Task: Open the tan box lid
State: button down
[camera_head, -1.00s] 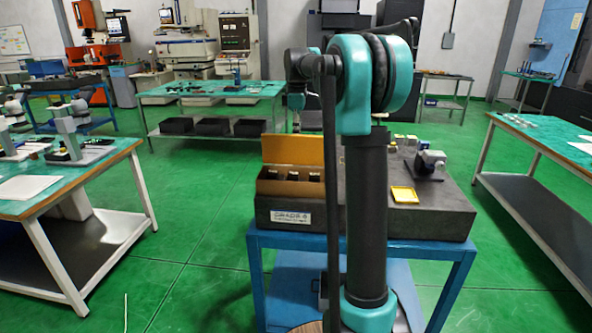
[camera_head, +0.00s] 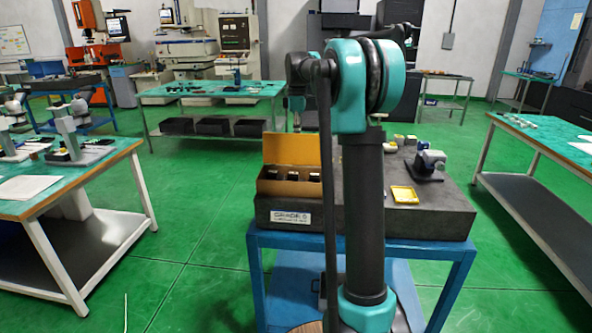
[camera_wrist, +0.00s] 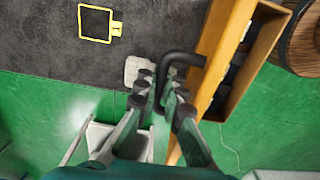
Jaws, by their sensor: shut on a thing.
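The tan box (camera_head: 268,188) stands open on a dark slab, with dark compartments inside. Its tan lid (camera_head: 291,150) stands roughly upright at the box's far side. In the wrist view the lid (camera_wrist: 222,45) shows as a long tan strip beside the open box (camera_wrist: 262,62). A black bent handle (camera_wrist: 183,58) reaches to the lid's outer side. My gripper (camera_wrist: 163,92) is shut on this handle. The fingers hide part of the handle. In the head view my arm covers part of the scene right of the box, and the fingers cannot be made out.
The dark slab (camera_head: 440,215) lies on a blue table (camera_head: 350,242). A yellow tray (camera_head: 404,195) and a small vise-like device (camera_head: 430,163) sit on it, right of my arm. A pale block (camera_wrist: 138,68) lies near my fingers. Open green floor lies left of the table.

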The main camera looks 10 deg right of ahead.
jog(key=c, duration=1.7)
grip_release()
jog(key=shift+r, duration=3.55)
